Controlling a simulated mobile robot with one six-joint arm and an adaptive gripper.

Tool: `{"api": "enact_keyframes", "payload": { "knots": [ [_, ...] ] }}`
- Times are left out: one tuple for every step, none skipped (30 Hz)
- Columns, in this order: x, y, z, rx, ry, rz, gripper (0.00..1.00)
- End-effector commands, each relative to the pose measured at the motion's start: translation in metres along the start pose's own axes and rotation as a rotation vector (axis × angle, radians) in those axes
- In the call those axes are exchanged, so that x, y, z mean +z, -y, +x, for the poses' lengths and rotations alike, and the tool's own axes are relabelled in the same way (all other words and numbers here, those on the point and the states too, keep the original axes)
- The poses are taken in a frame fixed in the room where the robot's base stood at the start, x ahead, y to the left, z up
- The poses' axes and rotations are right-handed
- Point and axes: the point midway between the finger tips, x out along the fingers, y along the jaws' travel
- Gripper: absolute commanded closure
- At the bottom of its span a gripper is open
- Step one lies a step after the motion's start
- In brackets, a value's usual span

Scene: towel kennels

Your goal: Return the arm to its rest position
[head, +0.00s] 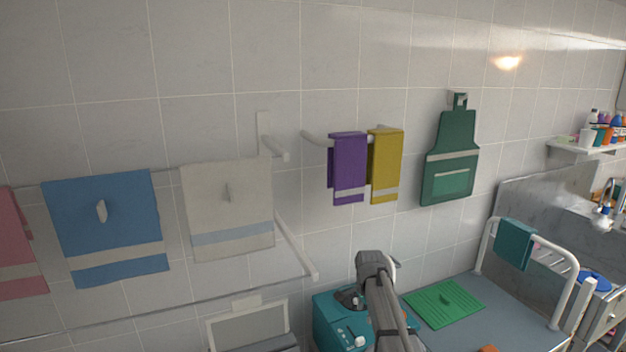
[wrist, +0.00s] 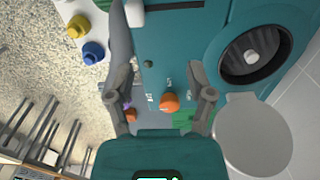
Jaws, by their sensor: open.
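My gripper (wrist: 160,82) shows in the wrist view with its two fingers spread apart and nothing between them. Behind the gap is a teal machine (wrist: 170,45) with an orange knob (wrist: 169,102); I cannot tell how far off it is. In the head view my arm (head: 382,300) rises at the lower middle, in front of the teal machine (head: 325,312) and beside the grey table. I cannot make out the fingers in the head view.
A green mat (head: 443,304) lies on the grey table (head: 490,315), where a teal towel (head: 514,244) hangs on a white rail. Wall rails hold a blue towel (head: 105,222), a cream towel (head: 227,195), a purple towel (head: 349,165) and a yellow towel (head: 386,160).

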Motion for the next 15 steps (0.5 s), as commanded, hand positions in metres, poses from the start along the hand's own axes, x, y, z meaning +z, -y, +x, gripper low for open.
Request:
{"api": "enact_keyframes", "payload": {
  "knots": [
    [0.002, -0.006, 0.002, 0.0, 0.0, -0.018, 0.31],
    [0.003, -0.008, 0.002, 0.001, 0.0, -0.029, 0.31],
    [0.004, -0.013, 0.003, 0.001, 0.0, -0.05, 0.31],
    [0.005, -0.016, 0.004, 0.001, 0.0, -0.065, 0.31],
    [0.006, -0.019, 0.005, 0.001, 0.0, -0.081, 0.31],
    [0.007, -0.023, 0.006, 0.001, 0.001, -0.104, 0.31],
    [0.008, -0.027, 0.007, 0.002, 0.001, -0.123, 0.31],
    [0.009, -0.031, 0.007, 0.002, 0.001, -0.143, 0.31],
    [0.011, -0.037, 0.009, 0.002, 0.001, -0.172, 0.31],
    [0.013, -0.041, 0.01, 0.002, 0.001, -0.194, 0.31],
    [0.014, -0.045, 0.011, 0.003, 0.001, -0.216, 0.31],
    [0.016, -0.053, 0.013, 0.003, 0.001, -0.254, 0.31],
    [0.018, -0.059, 0.014, 0.003, 0.002, -0.281, 0.31],
    [0.02, -0.066, 0.015, 0.004, 0.002, -0.314, 0.31],
    [0.023, -0.075, 0.018, 0.004, 0.002, -0.363, 0.31]
  ]
}}
